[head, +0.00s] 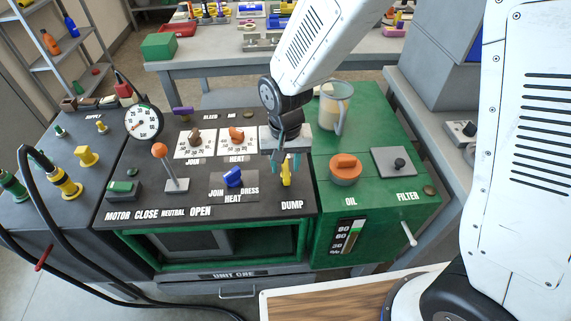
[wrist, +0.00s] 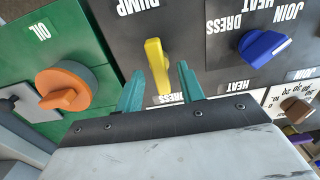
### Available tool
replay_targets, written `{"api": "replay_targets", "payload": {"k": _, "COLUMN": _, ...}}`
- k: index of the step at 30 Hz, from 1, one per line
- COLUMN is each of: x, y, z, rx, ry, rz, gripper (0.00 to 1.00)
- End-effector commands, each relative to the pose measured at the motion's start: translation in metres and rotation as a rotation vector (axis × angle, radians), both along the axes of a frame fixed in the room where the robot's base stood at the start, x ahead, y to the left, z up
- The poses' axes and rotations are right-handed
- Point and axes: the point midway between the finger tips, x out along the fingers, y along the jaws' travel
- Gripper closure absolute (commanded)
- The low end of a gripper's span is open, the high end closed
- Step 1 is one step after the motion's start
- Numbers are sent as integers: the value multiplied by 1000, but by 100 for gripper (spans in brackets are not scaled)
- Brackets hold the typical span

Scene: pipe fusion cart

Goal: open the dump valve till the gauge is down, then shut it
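The yellow dump valve lever (head: 286,176) stands on the black panel top above the DUMP label. In the wrist view the lever (wrist: 155,62) points away from my gripper, toward the DUMP lettering. My gripper (head: 284,163) is above the lever. In the wrist view its two teal fingers (wrist: 160,72) are apart, one on each side of the lever's near end, with a gap on both sides. The white round gauge (head: 143,123) is at the panel's back left; its needle is too small to read surely. The lever's base is partly hidden in the head view.
A blue selector knob (head: 232,177) sits left of the lever, and an orange OIL cap (head: 345,167) right of it. An orange-balled joystick (head: 160,151) stands further left. A clear jug (head: 335,106) stands behind on the green cabinet. Black hoses curve at the left.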

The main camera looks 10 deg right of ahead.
Motion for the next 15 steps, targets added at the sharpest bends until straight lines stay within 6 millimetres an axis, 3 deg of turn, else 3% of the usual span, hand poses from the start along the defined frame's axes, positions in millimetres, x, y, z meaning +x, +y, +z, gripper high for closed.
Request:
{"api": "replay_targets", "payload": {"k": 11, "x": 0, "y": 0, "z": -10, "rx": 0, "ry": 0, "rz": 0, "gripper": 62}}
{"api": "replay_targets", "payload": {"k": 15, "x": 0, "y": 0, "z": -10, "rx": 0, "ry": 0, "rz": 0, "gripper": 95}}
